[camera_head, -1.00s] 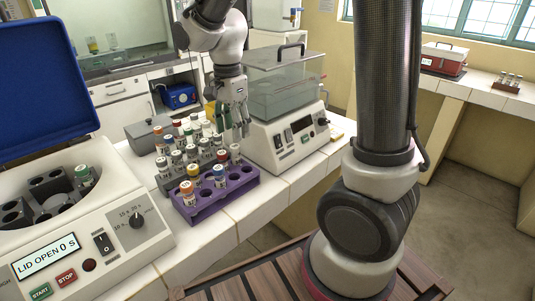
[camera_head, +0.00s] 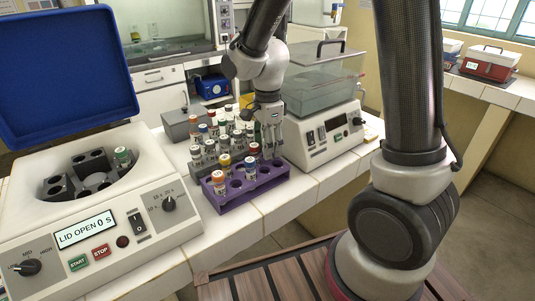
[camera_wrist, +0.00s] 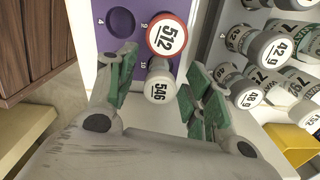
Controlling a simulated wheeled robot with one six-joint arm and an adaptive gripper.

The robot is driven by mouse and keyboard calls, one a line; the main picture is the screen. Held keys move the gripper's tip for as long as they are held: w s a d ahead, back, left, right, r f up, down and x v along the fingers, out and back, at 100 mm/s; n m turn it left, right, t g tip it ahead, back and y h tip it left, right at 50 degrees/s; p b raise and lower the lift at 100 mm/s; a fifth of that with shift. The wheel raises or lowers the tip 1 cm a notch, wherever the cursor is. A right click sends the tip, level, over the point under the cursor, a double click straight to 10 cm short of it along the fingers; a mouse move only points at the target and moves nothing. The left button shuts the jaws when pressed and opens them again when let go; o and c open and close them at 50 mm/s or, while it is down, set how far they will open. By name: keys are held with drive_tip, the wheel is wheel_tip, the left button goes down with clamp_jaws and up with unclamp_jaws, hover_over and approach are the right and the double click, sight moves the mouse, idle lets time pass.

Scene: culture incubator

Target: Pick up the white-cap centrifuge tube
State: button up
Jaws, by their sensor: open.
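The white-cap centrifuge tube, marked 546 (camera_wrist: 158,80), stands upright in the purple rack (camera_wrist: 124,48) in the wrist view. My gripper (camera_wrist: 160,98) is open, with one green-padded finger on each side of this tube and gaps between. A red-rimmed cap marked 512 (camera_wrist: 167,37) is close beside it. In the head view my gripper (camera_head: 270,145) points down over the far right part of the purple rack (camera_head: 262,190). The fingers partly hide the tubes there, so I cannot make out the white cap clearly in that view.
A grey rack crowded with several tubes (camera_head: 210,150) stands just behind the purple one. An open centrifuge (camera_head: 110,235) is at left, and a lidded water bath (camera_head: 325,140) at right. Front holes of the purple rack are empty.

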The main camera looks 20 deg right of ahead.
drive_tip(key=c, duration=1.1)
drive_tip(key=shift+r, duration=0.1)
